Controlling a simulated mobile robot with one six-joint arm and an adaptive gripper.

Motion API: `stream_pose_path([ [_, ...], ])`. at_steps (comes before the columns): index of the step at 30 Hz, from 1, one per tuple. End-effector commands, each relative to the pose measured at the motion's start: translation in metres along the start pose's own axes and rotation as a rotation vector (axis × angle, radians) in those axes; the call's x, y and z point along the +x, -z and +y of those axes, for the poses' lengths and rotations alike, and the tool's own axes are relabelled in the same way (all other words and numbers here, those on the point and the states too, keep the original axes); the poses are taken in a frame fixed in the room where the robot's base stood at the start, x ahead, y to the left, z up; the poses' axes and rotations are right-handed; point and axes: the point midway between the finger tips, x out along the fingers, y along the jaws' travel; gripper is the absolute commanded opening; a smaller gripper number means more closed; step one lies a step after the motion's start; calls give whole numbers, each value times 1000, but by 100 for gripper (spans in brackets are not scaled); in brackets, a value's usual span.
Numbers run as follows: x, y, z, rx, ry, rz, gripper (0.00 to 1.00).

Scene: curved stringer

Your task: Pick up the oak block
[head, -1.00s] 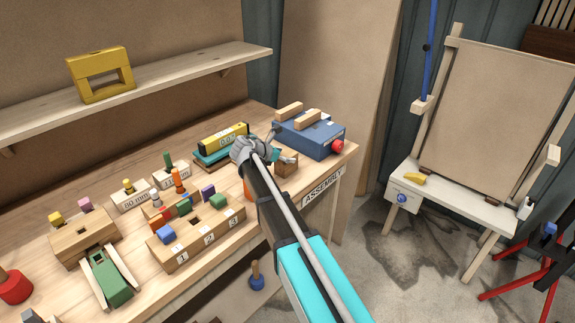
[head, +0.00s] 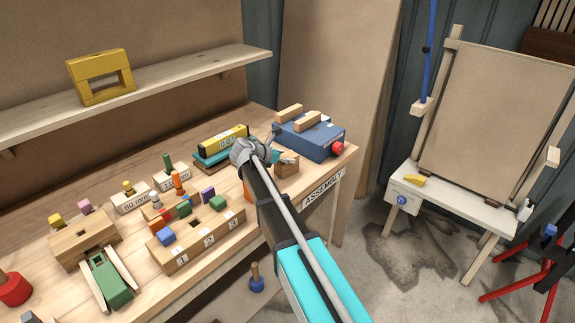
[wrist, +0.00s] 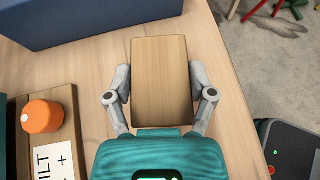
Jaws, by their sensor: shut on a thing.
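The oak block (wrist: 162,80) is a plain light-brown wooden block between the two grey fingers of my gripper (wrist: 161,85) in the wrist view. The fingers press against its left and right sides. In the head view the block (head: 288,166) is near the bench's right end, in front of the blue box, with my gripper (head: 282,157) at its left. My arm hides part of the bench below it. I cannot tell whether the block rests on the bench top or is slightly above it.
The blue box (head: 310,138) with two wooden bars and a red knob stands just behind the block. A yellow level (head: 224,137) lies to the left. An orange knob (wrist: 43,116) is left of my gripper. The bench edge is close on the right.

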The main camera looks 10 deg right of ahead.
Motion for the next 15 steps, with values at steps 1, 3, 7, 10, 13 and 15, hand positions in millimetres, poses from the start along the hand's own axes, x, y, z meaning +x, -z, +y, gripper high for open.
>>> stream_pose_path([
  [1, 0, 0, 0, 1, 0, 2, 11],
  [3, 0, 0, 0, 1, 0, 2, 11],
  [7, 0, 0, 0, 1, 0, 2, 11],
  [10, -2, -3, 0, 1, 0, 2, 11],
  [13, -4, -6, 0, 0, 0, 1, 11],
  [15, -6, -10, 0, 0, 0, 1, 11],
])
